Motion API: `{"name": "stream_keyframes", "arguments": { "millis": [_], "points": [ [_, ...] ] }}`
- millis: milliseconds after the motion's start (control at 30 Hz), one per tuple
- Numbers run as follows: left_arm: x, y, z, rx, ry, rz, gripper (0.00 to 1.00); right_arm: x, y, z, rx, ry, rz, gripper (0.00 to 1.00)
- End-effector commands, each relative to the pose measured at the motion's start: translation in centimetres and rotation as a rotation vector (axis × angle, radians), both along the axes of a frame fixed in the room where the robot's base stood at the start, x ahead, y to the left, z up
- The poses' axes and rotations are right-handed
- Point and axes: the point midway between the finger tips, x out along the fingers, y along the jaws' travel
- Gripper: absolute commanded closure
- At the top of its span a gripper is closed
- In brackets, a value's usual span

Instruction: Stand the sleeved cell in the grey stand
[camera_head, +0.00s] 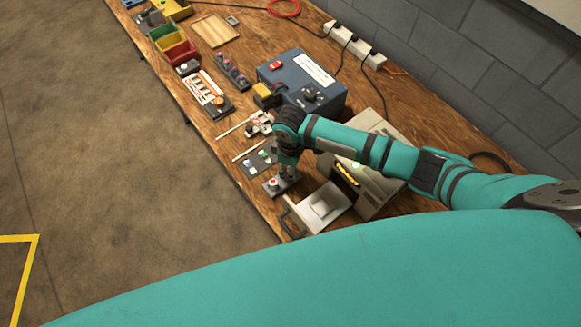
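My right gripper (286,174) points down from the wrist at the near part of the wooden bench. Its fingertips are over or beside a small dark grey block (279,186) with a round red-and-white top on it. The fingers are small and partly hidden by the wrist, so I cannot tell whether they hold anything. I cannot single out the sleeved cell or the grey stand for certain. A dark pad (259,163) with small green and blue-white pieces lies just left of the gripper. My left gripper is not in view.
A beige device (378,185) with a green light and a pale box (321,207) with a handle stand right of the gripper. A blue box (325,80) stands behind. Bins (178,50), a wooden tray (214,30) and a power strip (354,45) are farther off.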

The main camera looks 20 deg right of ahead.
Motion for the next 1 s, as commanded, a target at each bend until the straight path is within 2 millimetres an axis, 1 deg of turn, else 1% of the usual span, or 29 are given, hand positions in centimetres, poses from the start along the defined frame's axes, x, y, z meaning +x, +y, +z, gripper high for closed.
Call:
{"name": "stream_keyframes", "arguments": {
  "millis": [900, 933, 1000],
  "points": [
    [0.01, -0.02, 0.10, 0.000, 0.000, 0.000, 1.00, 0.01, 0.02, -0.60, 0.000, 0.000, 0.000, 1.00],
    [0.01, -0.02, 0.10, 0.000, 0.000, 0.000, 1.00, 0.01, 0.02, -0.60, 0.000, 0.000, 0.000, 0.75],
    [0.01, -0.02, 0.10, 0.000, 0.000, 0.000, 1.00, 0.01, 0.02, -0.60, 0.000, 0.000, 0.000, 0.66]
  ]
}}
